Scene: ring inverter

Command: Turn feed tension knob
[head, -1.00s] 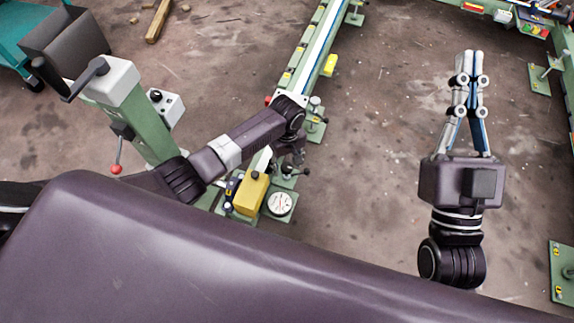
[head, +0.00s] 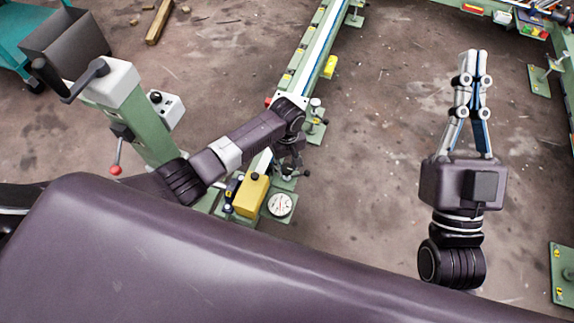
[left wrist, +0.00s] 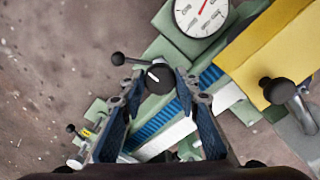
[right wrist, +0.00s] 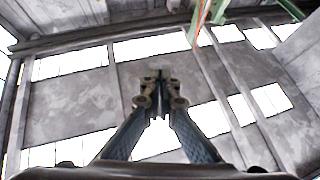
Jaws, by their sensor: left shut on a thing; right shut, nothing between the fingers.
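A round black knob (left wrist: 157,79) with a white pointer line shows in the left wrist view, on the green machine. My left gripper (left wrist: 158,86) is shut on this knob, one finger on each side. In the head view my left gripper (head: 288,168) points down beside the machine's near end, and the arm partly hides it; I cannot make out the knob there. A dial gauge with a white face (head: 281,204) sits close by and also shows in the left wrist view (left wrist: 201,14). My right gripper (head: 472,60) is shut and empty, raised above bare floor; it also shows in the right wrist view (right wrist: 160,80).
A yellow block with a black knob (head: 250,196) sits left of the gauge. A short black-balled lever (left wrist: 118,59) lies close to my left fingers. A green post with a crank (head: 140,120) stands at the left. The floor between my arms is clear.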

